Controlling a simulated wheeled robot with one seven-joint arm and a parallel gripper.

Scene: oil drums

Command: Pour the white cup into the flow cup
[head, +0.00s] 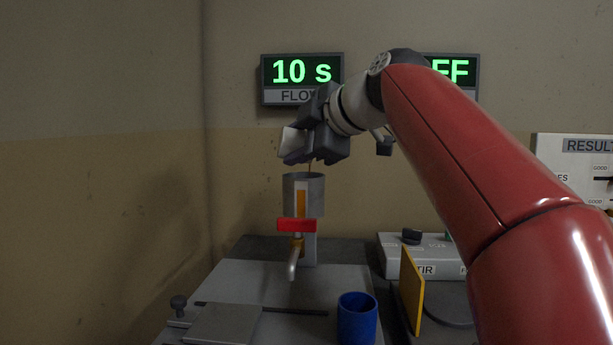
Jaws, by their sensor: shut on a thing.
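The white cup (291,140) is in my gripper (316,150), tipped over above the flow cup, and mostly hidden by the dark fingers. A thin brownish stream hangs below the gripper, over the flow cup's mouth. The flow cup (317,195) is a grey metal cylinder, upright on a stand, with an orange-filled window strip in its front. Below it are a red valve handle (296,225) lying crosswise and a bent metal spout (292,268). My gripper is shut on the white cup, apart from the flow cup's rim.
A blue cup (357,318) stands at the front, right of the spout. A yellow upright panel (411,288) and a grey stirrer box (405,262) are to its right. A display (302,80) on the wall reads 10 s. My red arm covers the right side.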

